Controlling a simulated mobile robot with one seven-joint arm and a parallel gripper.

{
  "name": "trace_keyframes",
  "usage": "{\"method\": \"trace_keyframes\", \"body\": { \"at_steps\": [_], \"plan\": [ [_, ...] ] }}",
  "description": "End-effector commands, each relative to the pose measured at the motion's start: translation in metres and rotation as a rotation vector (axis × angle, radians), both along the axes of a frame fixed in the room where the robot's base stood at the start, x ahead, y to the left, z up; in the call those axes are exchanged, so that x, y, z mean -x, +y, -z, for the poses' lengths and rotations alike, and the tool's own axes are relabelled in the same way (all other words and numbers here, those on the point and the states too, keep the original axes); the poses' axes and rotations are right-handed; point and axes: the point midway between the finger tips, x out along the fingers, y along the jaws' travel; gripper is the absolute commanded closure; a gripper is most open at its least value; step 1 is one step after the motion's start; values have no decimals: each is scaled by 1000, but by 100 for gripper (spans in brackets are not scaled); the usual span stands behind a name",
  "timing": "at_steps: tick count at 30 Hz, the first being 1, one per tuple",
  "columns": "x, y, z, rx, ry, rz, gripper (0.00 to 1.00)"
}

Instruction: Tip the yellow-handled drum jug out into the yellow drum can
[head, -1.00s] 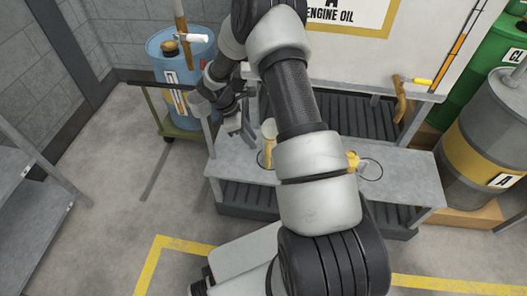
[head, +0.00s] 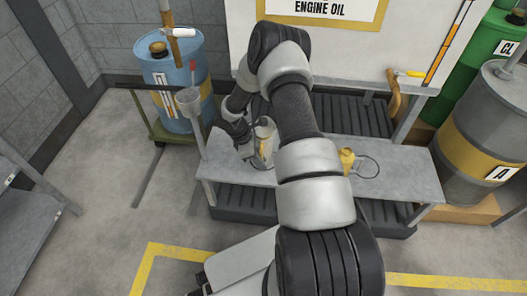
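In the head view a pale jug with a yellow part (head: 264,148) stands on the left part of the grey bench. My gripper (head: 249,151) is at its left side, close to it or touching it. The fingertips are small and partly hidden, so I cannot tell whether they are shut on the jug. A small yellow can (head: 347,158) is on the bench right of my forearm, which may hide part of it. A dark ring outline lies beside the can.
A grey cup-like holder (head: 188,101) stands at the bench's left end. Behind it is a blue drum (head: 172,75) on a green trolley. A grey drum with a yellow band (head: 478,135) stands at right. The bench's right end (head: 415,180) is clear.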

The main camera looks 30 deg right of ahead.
Motion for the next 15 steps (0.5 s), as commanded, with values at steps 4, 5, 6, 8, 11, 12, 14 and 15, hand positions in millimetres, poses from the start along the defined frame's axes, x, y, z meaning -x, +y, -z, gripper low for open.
{"method": "trace_keyframes", "body": {
  "at_steps": [4, 5, 6, 8, 11, 12, 14, 15],
  "plan": [
    [0, -1, 3, 1, -1, -2, 78],
    [0, -1, 3, 1, -1, -2, 78],
    [0, -1, 3, 1, -1, -2, 78],
    [0, -1, 3, 1, -1, -2, 78],
    [0, -1, 3, 0, 0, -1, 95],
    [0, -1, 3, 0, 0, -1, 100],
    [0, -1, 3, 0, 0, -1, 100],
    [0, -1, 3, 0, 0, -1, 100]
  ]
}}
